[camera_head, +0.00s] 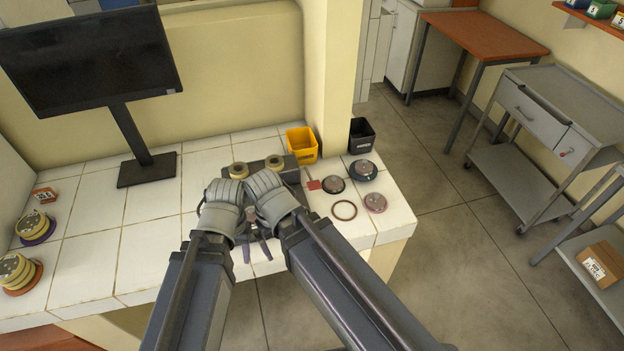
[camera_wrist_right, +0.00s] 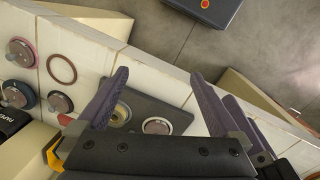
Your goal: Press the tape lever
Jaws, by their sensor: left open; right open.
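My left gripper (camera_head: 256,247) is open and empty over the near part of the counter. My right gripper (camera_wrist_right: 158,92) is open in the right wrist view; its fingers are above the dark dispenser base (camera_wrist_right: 172,112), with two round parts between them, and I cannot tell whether they touch it. In the head view it is mostly hidden by my arm.
A yellow bin (camera_head: 301,145) and a black bin (camera_head: 361,136) stand behind. Several round discs and a brown ring (camera_head: 344,210) lie to the right, near the counter edge. A monitor (camera_head: 95,60) stands left, with stacked rolls (camera_head: 18,272) at far left.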

